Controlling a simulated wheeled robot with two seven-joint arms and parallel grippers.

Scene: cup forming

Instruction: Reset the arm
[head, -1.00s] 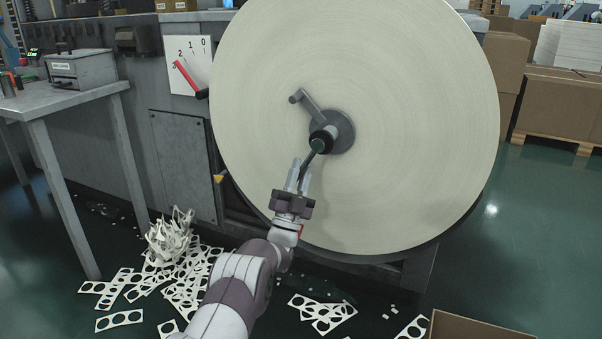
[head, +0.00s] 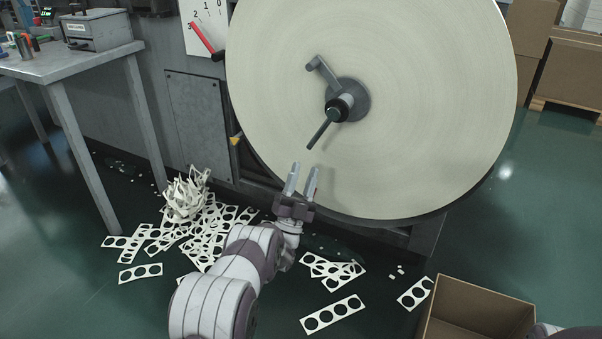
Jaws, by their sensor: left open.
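My left gripper (head: 301,183) is in the lower middle of the head view, its two fingers apart and pointing up, with nothing between them. It is in front of the lower part of a large pale paper roll (head: 430,120). A dark handle (head: 320,133) slants down from the roll's hub (head: 348,98), its lower end just above my fingertips and apart from them. A grey crank arm (head: 322,73) sticks out at the hub's upper left. My right gripper does not show.
Punched paper scraps (head: 205,235) litter the floor at the left and middle. An open cardboard box (head: 475,312) stands at the lower right. A metal table (head: 100,58) with a small grey box (head: 95,30) is at the left. Green floor (head: 530,230) is clear at the right.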

